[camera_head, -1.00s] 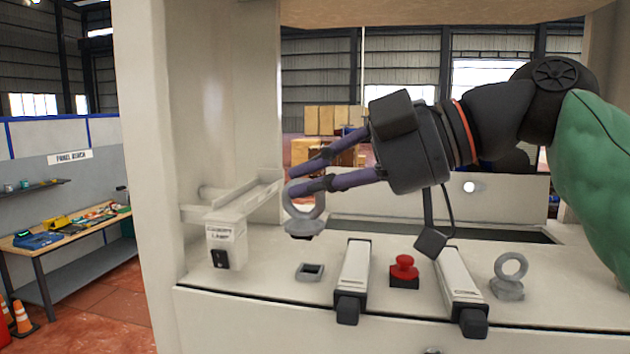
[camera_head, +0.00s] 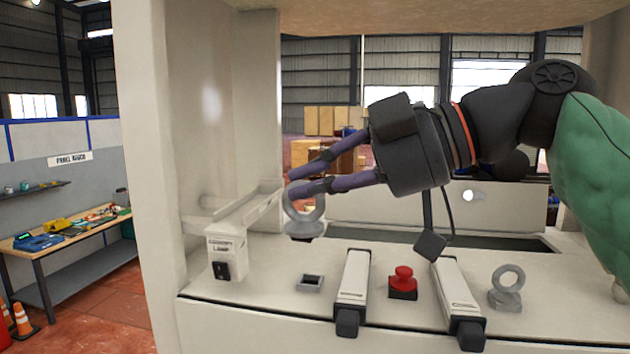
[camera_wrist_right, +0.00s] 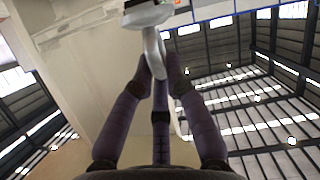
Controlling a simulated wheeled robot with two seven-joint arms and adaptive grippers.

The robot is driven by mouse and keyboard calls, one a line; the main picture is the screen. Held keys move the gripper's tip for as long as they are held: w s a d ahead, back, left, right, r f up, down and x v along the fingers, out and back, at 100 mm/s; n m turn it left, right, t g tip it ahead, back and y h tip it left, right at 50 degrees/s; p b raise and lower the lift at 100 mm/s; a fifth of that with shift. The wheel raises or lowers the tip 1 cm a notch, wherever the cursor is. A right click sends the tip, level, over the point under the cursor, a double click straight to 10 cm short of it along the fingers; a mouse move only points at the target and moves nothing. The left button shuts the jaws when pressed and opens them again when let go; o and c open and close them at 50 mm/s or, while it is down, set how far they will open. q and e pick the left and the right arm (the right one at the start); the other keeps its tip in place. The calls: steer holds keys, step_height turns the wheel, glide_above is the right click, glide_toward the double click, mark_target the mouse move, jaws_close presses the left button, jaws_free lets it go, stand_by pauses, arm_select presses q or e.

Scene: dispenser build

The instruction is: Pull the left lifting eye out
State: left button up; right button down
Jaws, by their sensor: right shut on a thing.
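The left lifting eye (camera_head: 304,226), a grey ring on a small base, is held in the air above the panel. My right gripper (camera_head: 292,184) is shut on its ring, with the arm coming in from the right. A square dark socket (camera_head: 310,283) lies open in the panel below and apart from the eye. In the right wrist view the ring (camera_wrist_right: 152,48) sits between my fingertips (camera_wrist_right: 160,72), its base (camera_wrist_right: 147,15) at the top edge. The other lifting eye (camera_head: 506,289) stands upright at the panel's right. My left gripper is not in view.
The panel (camera_head: 260,290) also bears a red button (camera_head: 403,281), two long latches (camera_head: 353,285) (camera_head: 457,297) and a lamp switch box (camera_head: 226,256). A pale wall post (camera_head: 150,150) and ledge (camera_head: 235,212) stand close left of the held eye. A workbench (camera_head: 65,240) is farther left.

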steer(key=shift+r+p, duration=0.85)
steer(key=shift+r, duration=0.8)
steer(key=shift+w+r, duration=0.1)
steer(key=shift+r, duration=0.8)
